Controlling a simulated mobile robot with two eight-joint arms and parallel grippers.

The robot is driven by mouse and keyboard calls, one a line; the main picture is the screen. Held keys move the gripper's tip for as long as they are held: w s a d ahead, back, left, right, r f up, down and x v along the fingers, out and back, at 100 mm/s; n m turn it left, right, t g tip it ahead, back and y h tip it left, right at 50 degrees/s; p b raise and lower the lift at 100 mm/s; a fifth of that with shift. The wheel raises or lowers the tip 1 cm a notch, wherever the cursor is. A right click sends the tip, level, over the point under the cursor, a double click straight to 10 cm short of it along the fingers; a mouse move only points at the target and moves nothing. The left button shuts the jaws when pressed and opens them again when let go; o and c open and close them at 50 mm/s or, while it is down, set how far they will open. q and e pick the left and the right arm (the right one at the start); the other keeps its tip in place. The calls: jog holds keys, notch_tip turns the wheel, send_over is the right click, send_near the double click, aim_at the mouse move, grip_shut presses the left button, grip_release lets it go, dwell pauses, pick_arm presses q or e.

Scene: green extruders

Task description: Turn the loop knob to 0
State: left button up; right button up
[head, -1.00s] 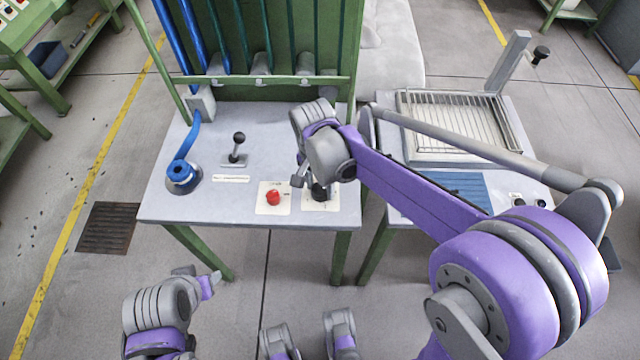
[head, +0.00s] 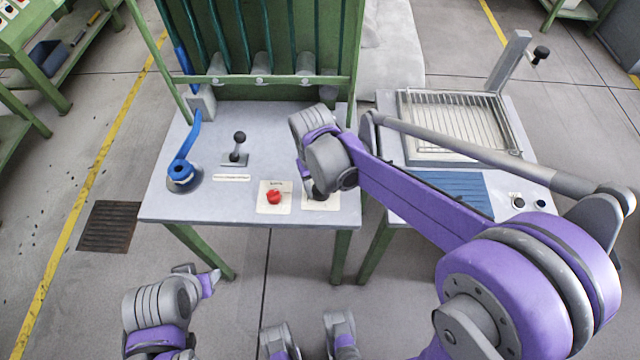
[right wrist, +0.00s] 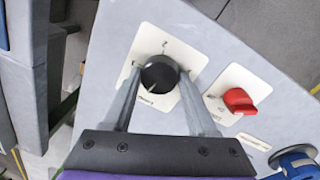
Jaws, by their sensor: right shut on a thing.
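A black round knob (right wrist: 160,74) with a white pointer line sits on a white plate (right wrist: 143,36) marked with numbers, in the right wrist view. The pointer aims to the lower left. The small print is too blurred to read surely. My right gripper (right wrist: 158,82) is shut on this knob, one finger on each side. In the head view my right gripper (head: 314,190) is over the knob's plate (head: 322,204) and hides the knob. My left gripper (head: 208,280) hangs low at the left, away from the table; its jaw gap is unclear.
A red knob (head: 274,197) on its own plate sits just left; it also shows in the right wrist view (right wrist: 239,101). A black-tipped lever (head: 239,138) and a blue fitting (head: 181,171) stand farther left on the table (head: 220,205). A green tube rack rises behind.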

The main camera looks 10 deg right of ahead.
jog(key=shift+n, duration=1)
jog(key=o, duration=1.4)
jog(key=shift+c, duration=0.2)
notch_tip(320, 180, up, 11)
jog(key=p, duration=0.1)
jog(key=shift+s+a, duration=0.15)
jog(key=shift+a, duration=0.2)
jog(key=shift+p, duration=0.3)
